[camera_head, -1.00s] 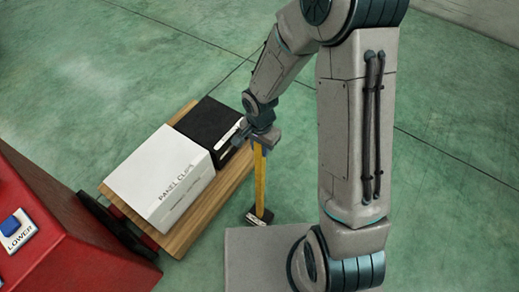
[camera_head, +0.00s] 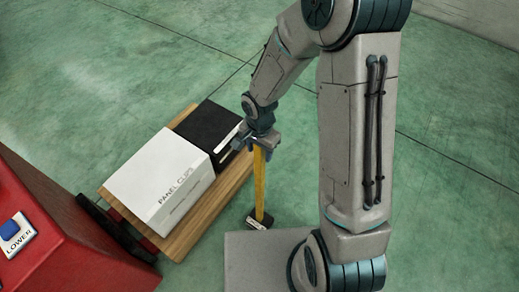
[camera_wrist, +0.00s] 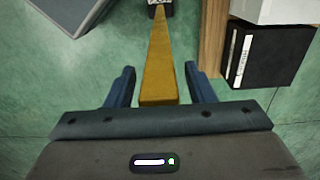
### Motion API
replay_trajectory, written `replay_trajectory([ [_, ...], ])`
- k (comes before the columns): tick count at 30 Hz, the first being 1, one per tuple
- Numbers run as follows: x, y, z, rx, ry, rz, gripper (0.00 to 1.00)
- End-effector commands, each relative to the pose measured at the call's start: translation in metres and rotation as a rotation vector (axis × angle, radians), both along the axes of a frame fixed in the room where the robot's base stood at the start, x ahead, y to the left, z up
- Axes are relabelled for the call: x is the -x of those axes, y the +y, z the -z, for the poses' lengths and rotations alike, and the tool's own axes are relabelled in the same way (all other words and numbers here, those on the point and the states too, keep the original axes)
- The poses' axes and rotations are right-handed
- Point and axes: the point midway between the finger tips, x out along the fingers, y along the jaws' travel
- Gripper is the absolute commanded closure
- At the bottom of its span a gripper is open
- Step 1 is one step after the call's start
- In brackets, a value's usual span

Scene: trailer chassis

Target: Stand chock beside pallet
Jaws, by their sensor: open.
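The chock has a long yellow handle (camera_head: 259,180) and a black block with a white label at its foot (camera_head: 259,219). It stands upright on the green floor, just right of the wooden pallet (camera_head: 208,212). My gripper (camera_head: 256,147) is at the top of the handle. In the wrist view, the yellow handle (camera_wrist: 160,70) lies between the two open blue fingers of my gripper (camera_wrist: 160,83), with a gap on each side. The pallet's edge (camera_wrist: 212,45) runs to the right of the handle there. The black block shows only partly at the top edge.
A white panel clips box (camera_head: 163,180) and a black box (camera_head: 207,128) sit on the pallet. A red machine with a blue LOWER button (camera_head: 10,228) is at the lower left. The floor beyond the pallet is clear.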

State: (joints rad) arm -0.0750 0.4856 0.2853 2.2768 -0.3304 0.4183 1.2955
Motion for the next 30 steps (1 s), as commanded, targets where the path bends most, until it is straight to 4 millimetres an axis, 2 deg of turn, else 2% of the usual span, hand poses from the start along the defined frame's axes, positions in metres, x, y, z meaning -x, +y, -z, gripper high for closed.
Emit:
replay_trajectory([
  [6,-0.002,0.000,-0.047,-0.001,-0.008,0.002,0.51],
  [12,-0.001,0.000,-0.086,-0.001,-0.006,0.001,0.51],
  [18,-0.001,0.000,-0.109,-0.001,-0.005,0.000,0.51],
  [24,0.000,-0.001,-0.116,0.000,-0.004,-0.004,0.51],
  [26,0.001,-0.005,-0.120,0.004,-0.010,-0.018,0.51],
  [30,0.010,-0.026,-0.144,0.026,-0.042,-0.097,0.51],
])
